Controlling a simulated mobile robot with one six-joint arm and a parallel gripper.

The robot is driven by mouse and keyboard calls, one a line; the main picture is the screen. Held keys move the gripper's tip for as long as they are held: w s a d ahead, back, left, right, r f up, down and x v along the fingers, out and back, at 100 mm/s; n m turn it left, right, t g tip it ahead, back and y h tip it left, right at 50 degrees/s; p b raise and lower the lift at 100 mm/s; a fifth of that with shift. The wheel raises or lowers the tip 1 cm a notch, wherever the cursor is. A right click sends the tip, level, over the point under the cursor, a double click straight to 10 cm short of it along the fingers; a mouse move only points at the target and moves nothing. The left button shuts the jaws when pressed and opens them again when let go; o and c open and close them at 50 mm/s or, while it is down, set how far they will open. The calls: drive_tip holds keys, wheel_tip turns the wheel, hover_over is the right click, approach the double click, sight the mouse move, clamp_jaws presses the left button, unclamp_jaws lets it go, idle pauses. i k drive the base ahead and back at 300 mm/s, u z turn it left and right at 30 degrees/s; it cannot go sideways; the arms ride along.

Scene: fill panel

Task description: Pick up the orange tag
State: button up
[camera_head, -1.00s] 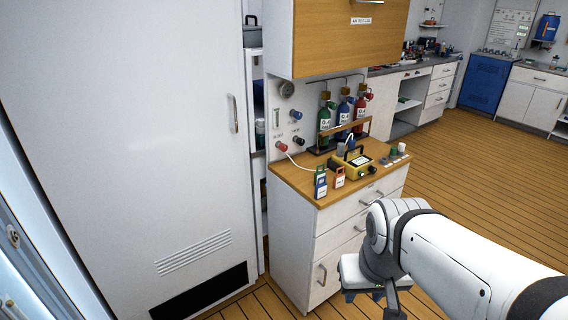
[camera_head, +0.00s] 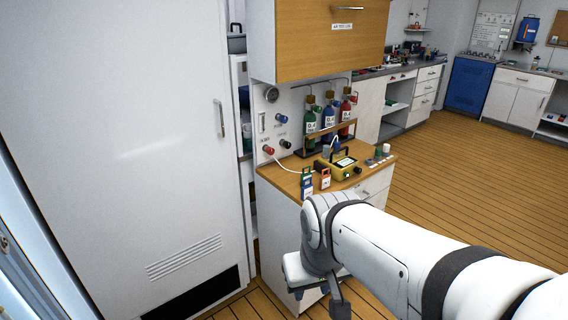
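The orange tag (camera_head: 325,178) stands on the front left part of the wooden counter (camera_head: 290,180). A blue and green tag (camera_head: 307,183) stands just to its left. My gripper (camera_head: 322,296) is at the end of my white arm, low in front of the counter's drawers and below the counter top. It is apart from the orange tag. Its fingers are partly seen, pointing down, and I cannot tell how far they are open. My arm hides part of the cabinet front.
A white hose (camera_head: 284,164) runs from a red fitting (camera_head: 269,150) on the panel. A tall white door (camera_head: 120,130) is on the left. Wooden floor lies open at right.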

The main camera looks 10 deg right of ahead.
sight(324, 180)
drive_tip(key=z, duration=0.05)
drive_tip(key=i, duration=1.45)
drive_tip(key=u, duration=0.1)
